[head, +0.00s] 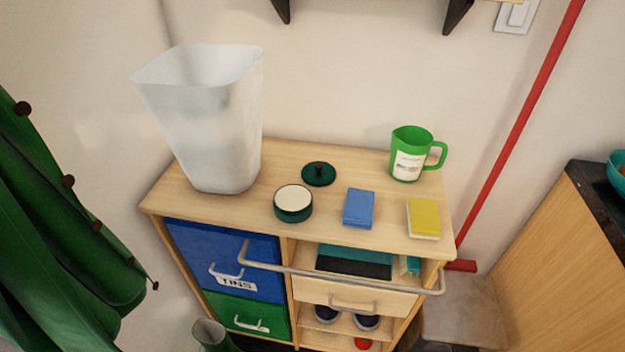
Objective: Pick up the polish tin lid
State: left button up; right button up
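The polish tin lid (318,174) is a dark green disc with a small dark knob on top. It lies flat on the wooden cabinet top, towards the back and near the middle. The polish tin (293,204) stands just in front of it and to the left, dark green with a cream-coloured top face. The lid and the tin are apart. Neither of my grippers shows in the head view.
A tall white translucent bin (205,120) stands left of the lid. A blue block (359,208), a yellow sponge (424,217) and a green mug (407,155) are to the right. A metal rail (340,279) runs along the cabinet front.

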aim_at(315, 173)
jog(key=k+u, duration=0.15)
jog(key=u, duration=0.25)
jog(key=k+u, duration=0.1)
jog(key=u, duration=0.3)
jog(key=k+j+u, duration=0.1)
jog(key=u, duration=0.3)
